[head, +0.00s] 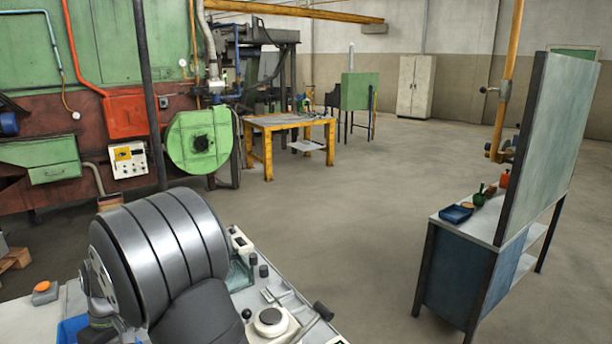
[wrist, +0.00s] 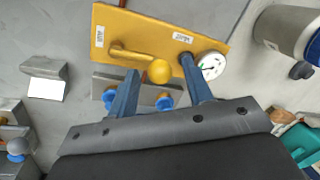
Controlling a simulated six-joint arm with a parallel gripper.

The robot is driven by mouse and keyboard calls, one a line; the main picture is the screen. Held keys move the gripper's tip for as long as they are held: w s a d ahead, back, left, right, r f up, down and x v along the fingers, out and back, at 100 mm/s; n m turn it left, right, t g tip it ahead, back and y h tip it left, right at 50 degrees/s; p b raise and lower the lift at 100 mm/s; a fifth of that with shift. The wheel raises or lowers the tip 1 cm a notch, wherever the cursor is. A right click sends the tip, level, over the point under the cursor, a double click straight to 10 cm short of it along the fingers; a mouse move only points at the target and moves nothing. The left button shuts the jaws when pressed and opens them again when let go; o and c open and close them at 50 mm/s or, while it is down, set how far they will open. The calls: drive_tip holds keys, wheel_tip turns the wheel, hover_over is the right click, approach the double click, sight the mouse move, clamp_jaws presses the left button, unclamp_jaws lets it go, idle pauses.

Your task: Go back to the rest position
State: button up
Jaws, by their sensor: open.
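My gripper (wrist: 160,68) shows in the wrist view as two blue fingers reaching up from a dark grey bar. The fingers stand apart with nothing clamped between them. Beyond them is a yellow plate (wrist: 135,32) with a yellow lever (wrist: 130,54) that ends in a ball knob. The knob appears between the fingertips; I cannot tell how far below them it is. In the head view my large dark arm fills the lower left, and the gripper is not visible there.
A round white gauge (wrist: 211,65) sits at the plate's right end. A grey cylinder (wrist: 290,28) stands at upper right, a grey bracket (wrist: 44,76) at left. In the head view, a blue-grey bench (head: 455,265) stands right, a yellow table (head: 285,121) behind; the floor between is clear.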

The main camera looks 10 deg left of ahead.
drive_tip(key=w+r, duration=0.3)
drive_tip(key=r, duration=1.5)
drive_tip(key=s+f, duration=0.1)
drive_tip(key=f, duration=0.5)
drive_tip(key=s+f, duration=0.1)
drive_tip(key=f, duration=0.5)
drive_tip(key=s+f, duration=0.1)
drive_tip(key=f, duration=0.5)
drive_tip(key=shift+s, duration=0.1)
drive_tip(key=shift+s+d+n, duration=0.25)
drive_tip(key=shift+d+n, duration=0.1)
drive_tip(key=shift+n, duration=0.75)
drive_tip(key=w+r, duration=0.2)
drive_tip(key=r, duration=0.7)
drive_tip(key=w+r, duration=0.2)
drive_tip(key=r, duration=0.6)
drive_tip(key=d+f+m+g+y, duration=0.1)
drive_tip(key=d+f+m+y, duration=0.1)
drive_tip(key=d+f+m, duration=0.2)
drive_tip(key=s+d+f+m+g+y, duration=0.1)
drive_tip(key=d+f+m+y, duration=0.2)
drive_tip(key=f, duration=0.7)
drive_tip(key=shift+s+d+f+m+g+y, duration=0.15)
drive_tip(key=shift+d+f+m+g+y, duration=0.3)
drive_tip(key=shift+m, duration=0.55)
drive_tip(key=shift+r+h, duration=0.2)
drive_tip(key=shift+h, duration=0.05)
